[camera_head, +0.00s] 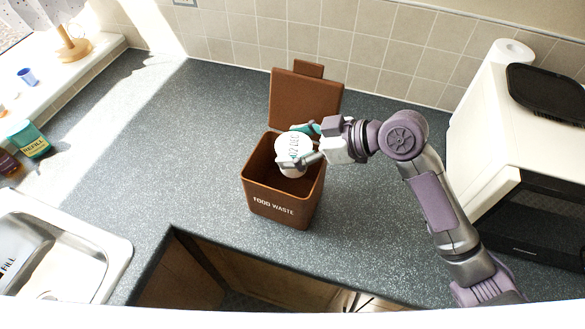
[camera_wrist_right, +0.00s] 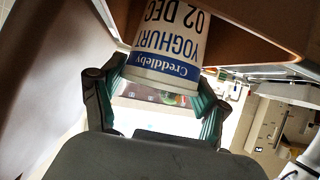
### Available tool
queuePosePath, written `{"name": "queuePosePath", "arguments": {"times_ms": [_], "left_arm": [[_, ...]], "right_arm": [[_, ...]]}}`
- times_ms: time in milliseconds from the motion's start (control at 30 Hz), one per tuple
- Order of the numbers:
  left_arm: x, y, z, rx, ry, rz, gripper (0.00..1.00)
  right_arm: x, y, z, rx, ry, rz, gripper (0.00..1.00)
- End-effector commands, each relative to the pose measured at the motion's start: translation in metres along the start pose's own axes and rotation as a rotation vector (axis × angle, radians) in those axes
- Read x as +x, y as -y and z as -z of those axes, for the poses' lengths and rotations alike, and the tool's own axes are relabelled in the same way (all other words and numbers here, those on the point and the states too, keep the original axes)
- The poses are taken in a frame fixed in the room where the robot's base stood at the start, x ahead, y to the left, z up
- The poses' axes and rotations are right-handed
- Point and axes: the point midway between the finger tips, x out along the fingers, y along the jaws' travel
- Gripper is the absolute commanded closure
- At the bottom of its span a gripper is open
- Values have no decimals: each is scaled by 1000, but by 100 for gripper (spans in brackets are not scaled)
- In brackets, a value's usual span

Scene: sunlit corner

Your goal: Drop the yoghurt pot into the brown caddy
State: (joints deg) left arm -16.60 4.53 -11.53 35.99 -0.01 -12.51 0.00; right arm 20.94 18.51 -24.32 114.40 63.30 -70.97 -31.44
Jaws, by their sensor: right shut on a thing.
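The brown caddy (camera_head: 256,197), marked FOOD WASTE, stands on the counter with its lid (camera_head: 305,98) raised at the back. My right gripper (camera_head: 304,145) is over the caddy's opening and shut on the white yoghurt pot (camera_head: 290,154). In the right wrist view the yoghurt pot (camera_wrist_right: 167,45), with a blue and white label, sits between the teal finger pads of the gripper (camera_wrist_right: 160,85). Brown caddy surfaces (camera_wrist_right: 235,25) show around it there. My left gripper does not show.
A sink (camera_head: 70,250) is at the lower left. Bottles (camera_head: 28,140) and a blue cup (camera_head: 27,76) are at the left. The counter left of the caddy is clear.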

Motion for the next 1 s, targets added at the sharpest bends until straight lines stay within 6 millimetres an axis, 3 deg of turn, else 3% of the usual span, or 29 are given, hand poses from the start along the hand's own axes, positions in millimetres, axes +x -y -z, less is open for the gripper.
{"name": "queuePosePath", "arguments": {"times_ms": [33,167,567,733,1000], "left_arm": [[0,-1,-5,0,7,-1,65],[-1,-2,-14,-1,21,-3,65],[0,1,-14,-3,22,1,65],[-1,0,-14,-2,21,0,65],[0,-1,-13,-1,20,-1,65]], "right_arm": [[0,0,1,0,-1,0,21],[0,0,1,0,-1,0,0],[-4,0,0,0,1,-1,0],[-28,-1,-1,-2,4,-3,0],[-85,-1,-1,-1,4,-3,0]]}}
